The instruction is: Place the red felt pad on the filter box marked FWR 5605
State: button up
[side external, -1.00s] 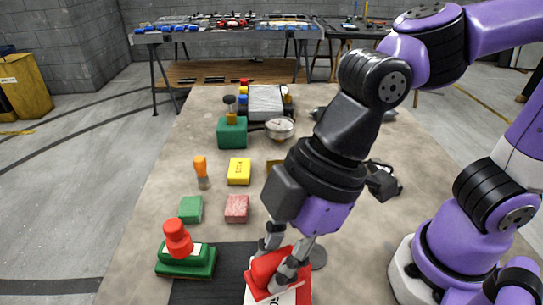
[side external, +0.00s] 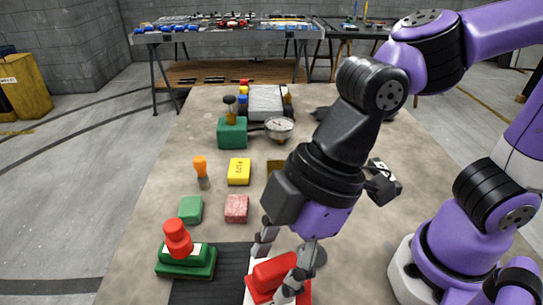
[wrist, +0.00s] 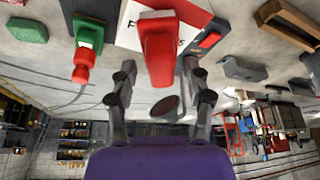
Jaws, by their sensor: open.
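The red felt pad (side external: 272,272), a red piece with a raised grip, rests on a white box (side external: 251,293) at the bottom of the side view. In the wrist view the pad (wrist: 158,52) covers part of the lettering on the white box (wrist: 130,36). Only an F and a last character show, so I cannot read the full marking. My gripper (side external: 276,280) is open, its fingers apart on either side of the pad's grip. In the wrist view my gripper (wrist: 158,78) has visible gaps beside the pad.
A dark mat (side external: 212,288) lies under the work. A green block with a red knob (side external: 183,259) stands to the left. Green (side external: 190,208) and dull red (side external: 237,208) blocks, a yellow block (side external: 239,171) and a gauge (side external: 279,128) lie further back.

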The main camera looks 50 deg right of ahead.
jog(key=v, duration=1.2)
jog(key=w+d+f+m+t+h, duration=0.2)
jog(key=w+d+f+m, duration=0.1)
jog(key=d+m, duration=0.3)
jog(key=w+d+f+m+t+h, duration=0.1)
jog(key=w+d+f+m+h, duration=0.1)
jog(key=d+m, duration=0.5)
jog(key=w+d+f, duration=0.1)
jog(key=d+f, duration=0.1)
jog(key=d, duration=0.2)
jog(key=shift+d+f+t, duration=0.15)
jog(key=shift+f+t, duration=0.25)
